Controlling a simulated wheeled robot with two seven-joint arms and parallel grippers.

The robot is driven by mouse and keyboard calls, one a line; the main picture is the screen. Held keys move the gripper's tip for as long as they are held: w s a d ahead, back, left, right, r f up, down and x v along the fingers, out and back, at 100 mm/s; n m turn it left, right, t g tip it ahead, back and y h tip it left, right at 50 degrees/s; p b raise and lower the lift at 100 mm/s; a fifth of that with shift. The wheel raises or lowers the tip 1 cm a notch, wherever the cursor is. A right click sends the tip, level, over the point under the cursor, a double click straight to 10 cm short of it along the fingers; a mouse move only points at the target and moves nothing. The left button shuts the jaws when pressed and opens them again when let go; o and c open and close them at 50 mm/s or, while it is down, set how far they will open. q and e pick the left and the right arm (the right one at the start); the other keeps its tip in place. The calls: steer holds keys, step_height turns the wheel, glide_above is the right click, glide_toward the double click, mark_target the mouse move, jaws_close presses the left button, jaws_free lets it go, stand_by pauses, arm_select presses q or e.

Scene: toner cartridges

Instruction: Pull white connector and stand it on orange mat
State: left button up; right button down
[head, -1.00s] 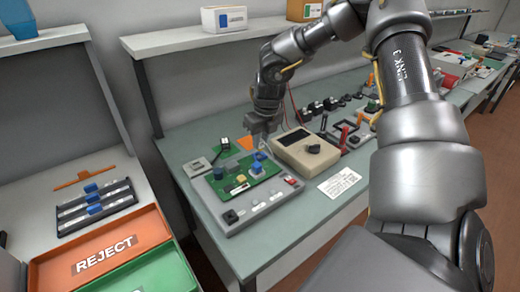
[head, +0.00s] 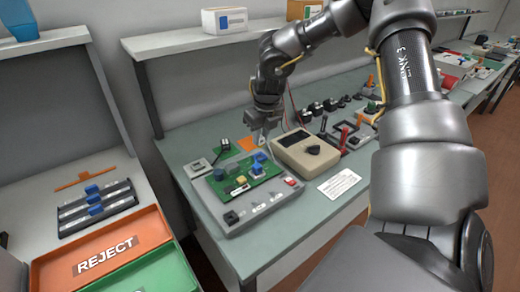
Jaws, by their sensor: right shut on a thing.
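My right gripper (head: 262,138) hangs over the table, beyond the back edge of the green circuit board (head: 240,182). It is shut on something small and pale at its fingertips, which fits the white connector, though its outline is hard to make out. I cannot tell whether the held piece touches anything. My left gripper is not in view.
The board sits on a grey fixture (head: 262,212) with blue and yellow parts. A beige device (head: 303,153) stands close to the right of the gripper. A small grey box (head: 197,168) is at the left. A shelf (head: 190,42) runs above the table's back.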

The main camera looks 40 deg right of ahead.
mark_target(261, 137)
steer(key=shift+r, duration=0.2)
steer(key=shift+r+p, duration=0.75)
steer(key=shift+r, duration=1.1)
steer(key=shift+f, duration=0.1)
